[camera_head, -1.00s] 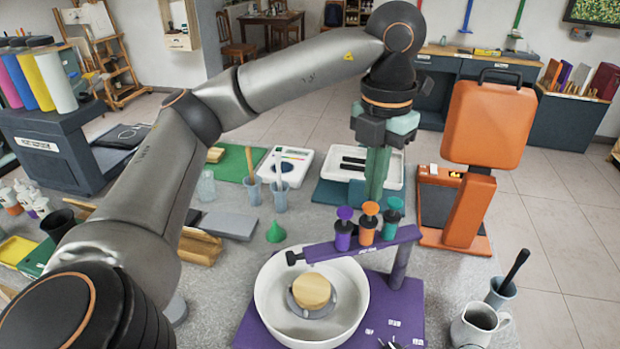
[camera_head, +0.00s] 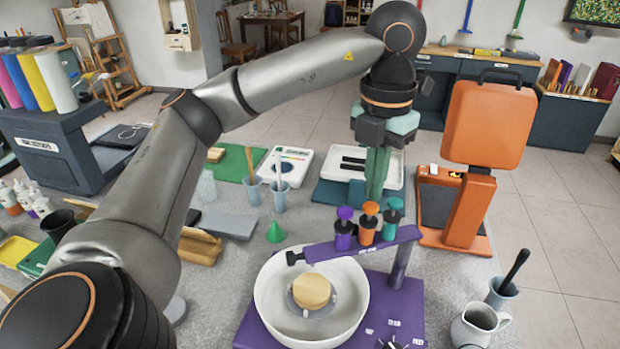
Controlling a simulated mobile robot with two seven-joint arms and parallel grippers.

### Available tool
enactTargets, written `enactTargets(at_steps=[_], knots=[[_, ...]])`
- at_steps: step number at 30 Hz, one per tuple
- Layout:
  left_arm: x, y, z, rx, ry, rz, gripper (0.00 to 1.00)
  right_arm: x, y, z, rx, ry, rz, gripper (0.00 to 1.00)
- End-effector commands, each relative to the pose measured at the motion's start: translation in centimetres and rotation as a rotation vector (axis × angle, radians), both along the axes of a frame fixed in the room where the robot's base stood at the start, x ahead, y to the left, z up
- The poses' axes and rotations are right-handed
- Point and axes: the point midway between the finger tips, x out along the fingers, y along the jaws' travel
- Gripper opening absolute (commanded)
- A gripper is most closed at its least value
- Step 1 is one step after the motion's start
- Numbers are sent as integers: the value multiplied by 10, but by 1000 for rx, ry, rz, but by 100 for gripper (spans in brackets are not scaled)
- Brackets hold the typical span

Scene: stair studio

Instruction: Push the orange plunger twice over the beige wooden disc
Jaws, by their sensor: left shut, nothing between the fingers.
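The orange plunger (camera_head: 366,228) stands between a purple plunger (camera_head: 343,228) and a teal plunger (camera_head: 391,218) on a purple arm (camera_head: 405,237). The arm reaches over a white bowl (camera_head: 350,320). The beige wooden disc (camera_head: 312,290) sits on a grey holder in the bowl, below and left of the orange plunger. My left gripper (camera_head: 374,198) points straight down, shut and empty, its tips just above or behind the orange knob. I cannot tell whether they touch. All the knobs look raised. My right gripper is not in view.
An orange press (camera_head: 483,130) stands close on the right of the gripper. A white tray (camera_head: 347,160) lies behind it. Cups (camera_head: 279,193), a green funnel (camera_head: 275,232) and a grey block (camera_head: 228,224) stand left. A white pitcher (camera_head: 474,328) stands at the front right.

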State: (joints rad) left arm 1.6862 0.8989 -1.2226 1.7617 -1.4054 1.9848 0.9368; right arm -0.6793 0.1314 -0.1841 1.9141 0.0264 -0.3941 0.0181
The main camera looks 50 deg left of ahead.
Motion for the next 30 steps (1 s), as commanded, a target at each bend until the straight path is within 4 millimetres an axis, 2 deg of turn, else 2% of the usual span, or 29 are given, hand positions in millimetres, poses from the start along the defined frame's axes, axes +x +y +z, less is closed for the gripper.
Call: enactTargets(at_steps=[17, 30], knots=[[0, 0, -1, 0, 0, 0, 0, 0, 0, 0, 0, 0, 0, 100], [0, 0, -17, 0, 0, 0, 0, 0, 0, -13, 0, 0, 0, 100]])
